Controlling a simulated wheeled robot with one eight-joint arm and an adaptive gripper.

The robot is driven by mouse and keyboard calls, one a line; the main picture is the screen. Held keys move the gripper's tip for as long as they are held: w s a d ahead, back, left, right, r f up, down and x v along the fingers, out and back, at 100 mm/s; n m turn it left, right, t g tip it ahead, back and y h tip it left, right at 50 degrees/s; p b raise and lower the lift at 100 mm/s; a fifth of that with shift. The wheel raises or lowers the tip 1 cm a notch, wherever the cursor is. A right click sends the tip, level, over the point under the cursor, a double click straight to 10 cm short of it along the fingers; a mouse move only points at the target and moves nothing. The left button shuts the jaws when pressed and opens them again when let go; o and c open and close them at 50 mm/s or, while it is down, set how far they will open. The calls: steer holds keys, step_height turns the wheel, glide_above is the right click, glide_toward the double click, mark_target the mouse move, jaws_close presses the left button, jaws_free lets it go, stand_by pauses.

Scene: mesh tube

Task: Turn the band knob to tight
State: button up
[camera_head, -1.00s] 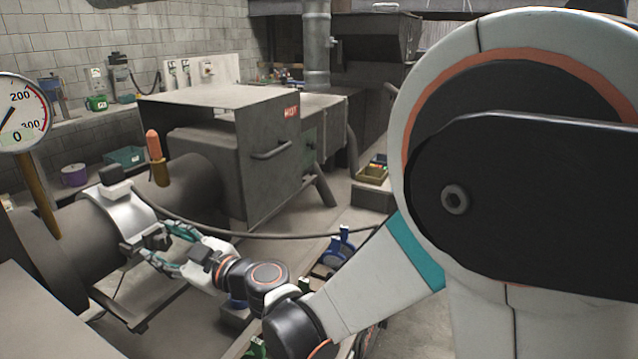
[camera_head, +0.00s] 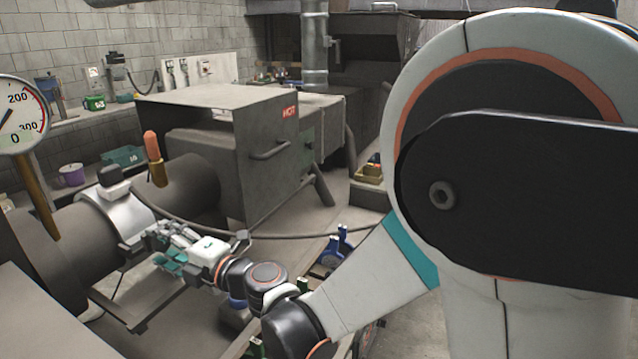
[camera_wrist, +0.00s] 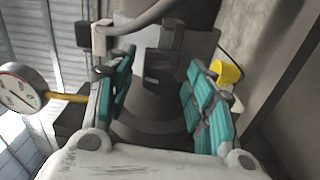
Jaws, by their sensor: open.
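A pale metal band (camera_head: 116,212) wraps the grey horizontal tube (camera_head: 75,240) at the left in the head view. A dark box with a white base (camera_head: 110,178) sits on top of it. My gripper (camera_head: 157,247) is at the band's right-hand, lower side. The knob cannot be clearly made out there; my fingers cover that part. In the wrist view my gripper (camera_wrist: 155,78) is open, its teal finger pads apart. A grey block-like fitting (camera_wrist: 158,66) shows between them. I cannot tell whether a finger touches it.
A dial gauge (camera_head: 18,115) on a brass stem stands at the left. An orange-topped thermometer (camera_head: 153,152) rises from the tube. A cable (camera_head: 270,236) runs from the band to the right. A hot grey box (camera_head: 265,160) stands behind. A yellow piece (camera_wrist: 228,72) lies outside the right finger.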

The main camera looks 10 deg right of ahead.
steer(key=n, duration=1)
steer(key=shift+n+p, duration=0.35)
steer(key=shift+n, duration=0.05)
steer(key=n, duration=0.5)
steer(key=shift+r, duration=0.1)
steer(key=n+p, duration=0.1)
steer(key=n, duration=0.4)
steer(key=shift+s+n, duration=0.1)
steer(key=shift+n, duration=0.2)
steer(key=p+v, duration=0.3)
steer(key=v, duration=1)
steer(key=w+d+r+m+t+h, duration=0.1)
steer(key=d+r+m+t+h, duration=0.1)
steer(key=d+m, duration=0.5)
steer(key=w+d+r+m+t+h+p, duration=0.1)
steer(key=d+r+m+h, duration=0.4)
steer(key=m, duration=0.6)
steer(key=w+d+r+m+t+h+p, duration=0.1)
steer(key=w+d+r+m+t+h, duration=0.1)
steer(key=d+m, duration=0.6)
steer(key=shift+w+d+r+m+t+h, duration=0.5)
steer(key=shift+r+h, duration=0.7)
steer(key=shift+h, duration=0.7)
